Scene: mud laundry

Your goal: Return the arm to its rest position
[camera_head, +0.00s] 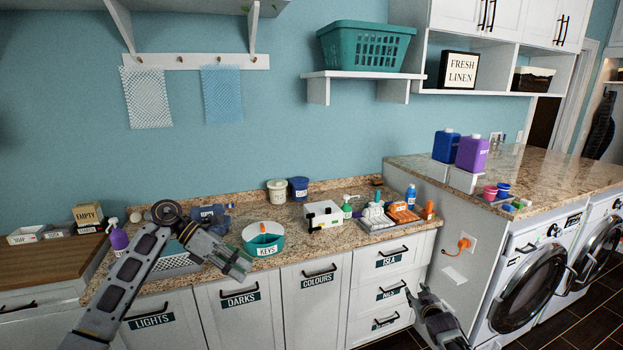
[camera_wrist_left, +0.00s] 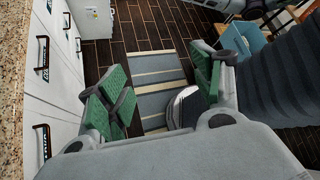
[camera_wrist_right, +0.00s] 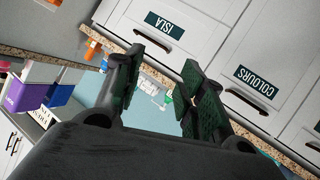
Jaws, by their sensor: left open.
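My left arm reaches in from the left over the counter in the head view. My left gripper (camera_head: 240,264) hangs at the counter's front edge, just in front of the teal and white KEYS bowl (camera_head: 263,246). My right gripper (camera_head: 424,294) is low in front of the drawers, near the cabinet corner. In the right wrist view its fingers (camera_wrist_right: 163,88) are apart with nothing between them. Whether the left gripper touches the bowl or counter cannot be told.
The granite counter (camera_head: 300,257) holds a purple spray bottle (camera_head: 119,240), a grey basket (camera_head: 176,262) partly behind my left arm, a white box (camera_head: 322,213) and several bottles. A raised counter (camera_head: 540,180) and washers (camera_head: 530,285) stand at the right. Dark floor is open in front.

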